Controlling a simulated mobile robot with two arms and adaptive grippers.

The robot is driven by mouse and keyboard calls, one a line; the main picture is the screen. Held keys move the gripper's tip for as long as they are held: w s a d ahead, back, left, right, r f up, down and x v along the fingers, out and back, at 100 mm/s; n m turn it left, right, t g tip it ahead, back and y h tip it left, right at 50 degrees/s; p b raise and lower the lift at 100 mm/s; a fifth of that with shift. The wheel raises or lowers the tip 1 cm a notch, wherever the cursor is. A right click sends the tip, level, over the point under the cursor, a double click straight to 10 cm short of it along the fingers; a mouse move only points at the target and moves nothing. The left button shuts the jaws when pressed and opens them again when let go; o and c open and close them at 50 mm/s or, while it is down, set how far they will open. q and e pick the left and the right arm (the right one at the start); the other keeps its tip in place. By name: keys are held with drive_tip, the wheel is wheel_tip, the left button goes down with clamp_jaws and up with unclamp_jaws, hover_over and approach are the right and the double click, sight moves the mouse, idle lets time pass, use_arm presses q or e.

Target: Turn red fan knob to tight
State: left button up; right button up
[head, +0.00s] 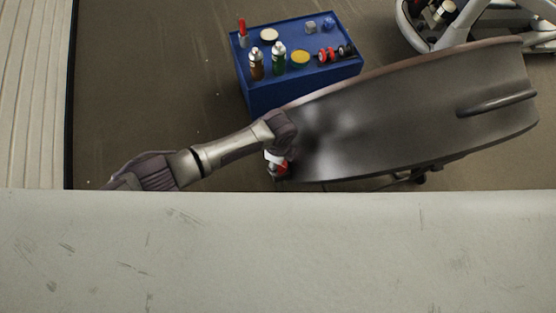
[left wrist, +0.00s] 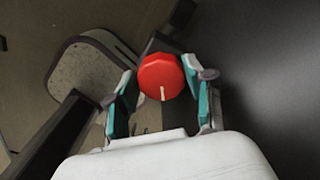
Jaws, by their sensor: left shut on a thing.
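The red fan knob (left wrist: 161,77) is a faceted red dial with a short white line on its face, pointing toward the bottom of the left wrist view. In the head view a small red part of it (head: 281,169) shows under the large dark fan drum (head: 420,110), at its lower left end. My left gripper (left wrist: 160,80) has a finger on each side of the knob and is shut on it. In the head view the left gripper (head: 276,160) is partly hidden by its own wrist. My right gripper is not in view.
A blue box (head: 285,95) behind the drum carries several bottles, tins and small parts. A white frame (head: 410,30) stands at the top right. A pale scuffed surface (head: 280,250) fills the bottom of the head view. Brown floor (head: 150,80) is clear at left.

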use_arm(q)
drive_tip(key=shift+d+m, duration=0.1)
drive_tip(key=shift+m, duration=1)
drive_tip(key=o, duration=1.2)
drive_tip(key=shift+c, duration=0.2)
drive_tip(key=shift+r, duration=4)
